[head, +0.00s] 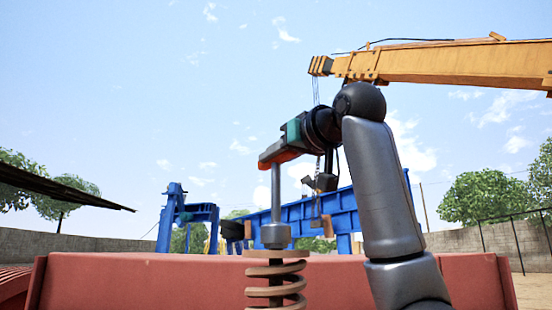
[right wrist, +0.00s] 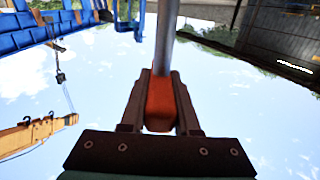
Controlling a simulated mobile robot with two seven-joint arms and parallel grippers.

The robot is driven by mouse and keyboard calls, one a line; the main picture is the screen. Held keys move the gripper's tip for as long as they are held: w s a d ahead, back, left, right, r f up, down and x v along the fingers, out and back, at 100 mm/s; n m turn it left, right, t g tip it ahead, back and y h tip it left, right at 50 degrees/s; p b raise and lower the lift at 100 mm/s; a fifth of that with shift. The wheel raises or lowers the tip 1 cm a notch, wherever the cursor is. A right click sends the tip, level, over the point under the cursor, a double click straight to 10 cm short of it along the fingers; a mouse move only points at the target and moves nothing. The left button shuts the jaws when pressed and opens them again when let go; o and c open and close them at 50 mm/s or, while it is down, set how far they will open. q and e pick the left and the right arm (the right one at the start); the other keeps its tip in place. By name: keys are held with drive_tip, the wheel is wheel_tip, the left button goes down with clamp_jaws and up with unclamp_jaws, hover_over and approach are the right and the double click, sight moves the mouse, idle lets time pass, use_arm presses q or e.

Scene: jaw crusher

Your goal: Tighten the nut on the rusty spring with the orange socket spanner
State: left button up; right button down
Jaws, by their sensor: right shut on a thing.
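The rusty spring (head: 275,288) stands upright at the bottom centre of the head view, in front of a red panel. My right gripper (head: 283,150) is shut on the orange handle of the socket spanner (head: 270,155), above the spring. The spanner's grey shaft (head: 275,190) runs straight down to a wider grey collar (head: 276,236) at the spring's top. I cannot tell socket from nut there; the nut may be hidden. In the right wrist view the orange handle (right wrist: 160,105) sits between both fingers. My left gripper is not in view.
The red panel (head: 150,285) spans the width behind the spring. A blue steel frame (head: 300,212) stands beyond it. A yellow crane boom (head: 450,65) reaches across the upper right, with a hanging hook (head: 322,180). Open air surrounds the spanner's left side.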

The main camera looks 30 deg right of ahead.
drive_tip(key=shift+s+r, duration=0.1)
drive_tip(key=shift+r, duration=0.8)
idle(0.8)
drive_tip(key=shift+r, duration=1.45)
